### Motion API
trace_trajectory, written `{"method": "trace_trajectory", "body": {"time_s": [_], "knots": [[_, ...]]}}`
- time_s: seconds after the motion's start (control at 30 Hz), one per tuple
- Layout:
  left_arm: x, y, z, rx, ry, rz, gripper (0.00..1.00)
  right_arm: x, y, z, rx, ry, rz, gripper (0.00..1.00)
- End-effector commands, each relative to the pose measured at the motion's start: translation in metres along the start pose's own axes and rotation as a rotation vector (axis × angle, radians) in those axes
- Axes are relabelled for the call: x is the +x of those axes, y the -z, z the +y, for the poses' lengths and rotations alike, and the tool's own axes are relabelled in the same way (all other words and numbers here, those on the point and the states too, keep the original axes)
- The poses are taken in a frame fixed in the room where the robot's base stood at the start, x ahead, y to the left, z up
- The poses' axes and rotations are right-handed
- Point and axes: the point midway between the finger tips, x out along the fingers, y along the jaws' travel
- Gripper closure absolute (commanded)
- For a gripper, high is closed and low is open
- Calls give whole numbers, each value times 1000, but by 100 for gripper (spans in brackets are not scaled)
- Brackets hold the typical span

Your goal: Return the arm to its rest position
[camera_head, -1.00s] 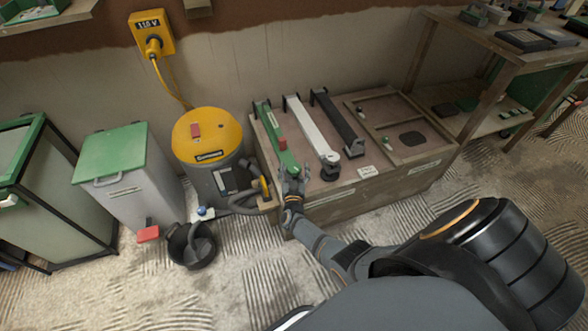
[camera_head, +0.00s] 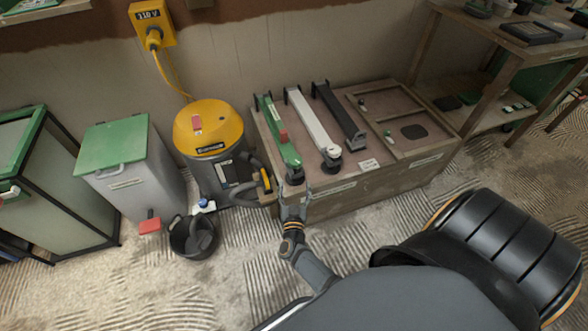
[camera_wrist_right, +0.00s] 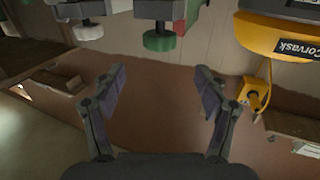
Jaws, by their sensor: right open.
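My right gripper (camera_head: 295,207) is just in front of the wooden crate's front wall, below the near end of the green tool (camera_head: 280,134). In the right wrist view the gripper (camera_wrist_right: 162,92) has its two fingers wide apart with nothing between them. The green, white (camera_head: 314,125) and black (camera_head: 339,112) long tools lie side by side on the crate (camera_head: 345,193). My right arm comes in from the lower right. My left gripper is not in view.
A yellow-topped vacuum (camera_head: 208,130) stands left of the crate. A black bucket (camera_head: 190,243) sits on the floor before it. A grey bin with a green lid (camera_head: 112,147) stands further left. A wooden shelf (camera_head: 490,85) is at the right.

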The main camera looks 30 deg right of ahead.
Motion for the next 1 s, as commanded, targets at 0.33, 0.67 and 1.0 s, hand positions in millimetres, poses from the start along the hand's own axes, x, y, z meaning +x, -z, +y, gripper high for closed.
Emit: {"method": "trace_trajectory", "body": {"time_s": [0.33,0.67,1.0], "knots": [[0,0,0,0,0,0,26,1,-2,-8,6,59,-23,26],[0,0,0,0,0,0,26,-76,-64,-65,-93,650,-581,26],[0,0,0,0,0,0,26,-165,-102,14,-341,647,-1142,26]]}}
